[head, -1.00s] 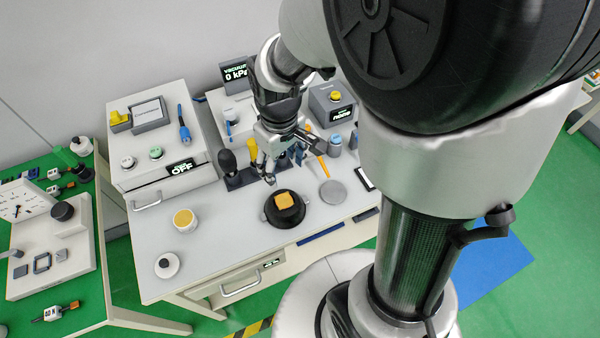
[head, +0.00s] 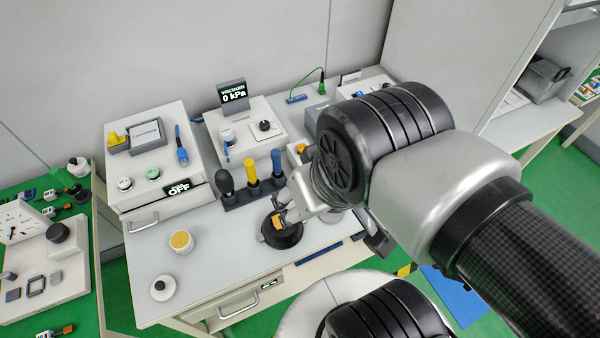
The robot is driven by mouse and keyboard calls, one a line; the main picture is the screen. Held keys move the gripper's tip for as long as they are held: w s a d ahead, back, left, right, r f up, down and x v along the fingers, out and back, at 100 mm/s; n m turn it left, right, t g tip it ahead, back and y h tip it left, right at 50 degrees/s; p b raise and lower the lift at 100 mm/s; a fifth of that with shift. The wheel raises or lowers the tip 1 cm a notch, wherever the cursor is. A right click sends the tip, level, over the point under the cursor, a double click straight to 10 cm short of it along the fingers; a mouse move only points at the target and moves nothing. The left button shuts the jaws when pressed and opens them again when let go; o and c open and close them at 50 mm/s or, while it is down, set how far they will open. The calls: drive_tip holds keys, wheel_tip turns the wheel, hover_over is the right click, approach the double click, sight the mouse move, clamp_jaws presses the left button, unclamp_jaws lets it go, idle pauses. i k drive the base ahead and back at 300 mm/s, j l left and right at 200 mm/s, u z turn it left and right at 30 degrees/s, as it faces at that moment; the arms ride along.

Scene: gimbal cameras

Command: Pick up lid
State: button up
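A round black piece (head: 282,238) with an orange block (head: 277,222) on its top sits on the white table; it may be the lid, but I cannot tell for sure. My gripper (head: 284,214) is low over it, with its fingers at the orange block. Whether they touch or grip the block is too small to tell. A small white round piece with a dark knob (head: 163,287), also lid-like, lies at the table's front left corner, well away from my gripper. An open white jar with yellow contents (head: 181,241) stands behind it.
A rack with black, yellow and blue handled tools (head: 250,185) stands just behind the black piece. A white box marked OFF (head: 185,188) is at the back left, and a vacuum display (head: 232,94) is behind. My arm hides the table's right part. The front left is mostly clear.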

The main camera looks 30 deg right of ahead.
sight(164, 287)
drive_tip(key=u, duration=1.45)
drive_tip(key=z, duration=0.4)
drive_tip(key=i+j+u, duration=0.2)
drive_tip(key=j, duration=0.15)
drive_tip(key=j+u, duration=0.2)
drive_tip(key=j, duration=0.15)
drive_tip(key=i+j+u, duration=0.2)
drive_tip(key=j, duration=0.15)
drive_tip(key=k, duration=0.1)
